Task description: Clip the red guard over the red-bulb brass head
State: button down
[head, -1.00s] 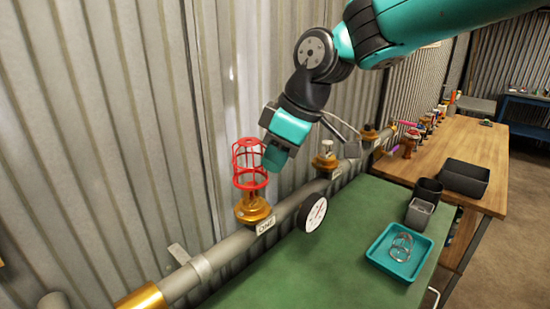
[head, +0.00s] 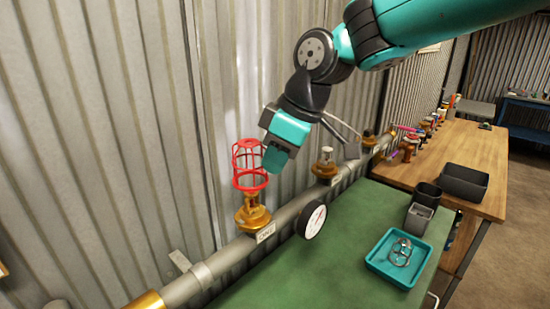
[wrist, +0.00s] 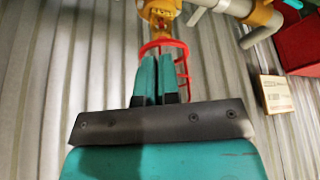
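The red guard (head: 236,164) is an upright wire cage, held just above the brass head (head: 253,219) labelled ONE on the grey pipe. Its lower ring sits around or over the top of the head's frame; I cannot tell which.
A gauge (head: 315,220) and a second brass head (head: 324,166) are right of it on the pipe. A teal tray (head: 376,262) with a bare wire guard (head: 401,252) lies on the green bench. Dark bins (head: 465,184) stand behind. Corrugated wall is close behind the pipe.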

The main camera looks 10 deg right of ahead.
jog(key=shift+f+b, duration=3.15)
jog(key=shift+f, duration=0.75)
jog(key=c, duration=1.3)
grip_release()
jog(key=shift+o, duration=0.2)
jog(key=p+v, duration=0.1)
jog(key=v, duration=1.6)
jog(key=shift+d+r+p, duration=0.15)
jog(key=shift+r+p, duration=0.1)
jog(key=shift+p, duration=0.1)
jog(key=s+a+f+m+g, duration=0.2)
jog(key=s+f+m, duration=0.3)
jog(key=s+f, duration=1.2)
jog(key=shift+s, duration=0.2)
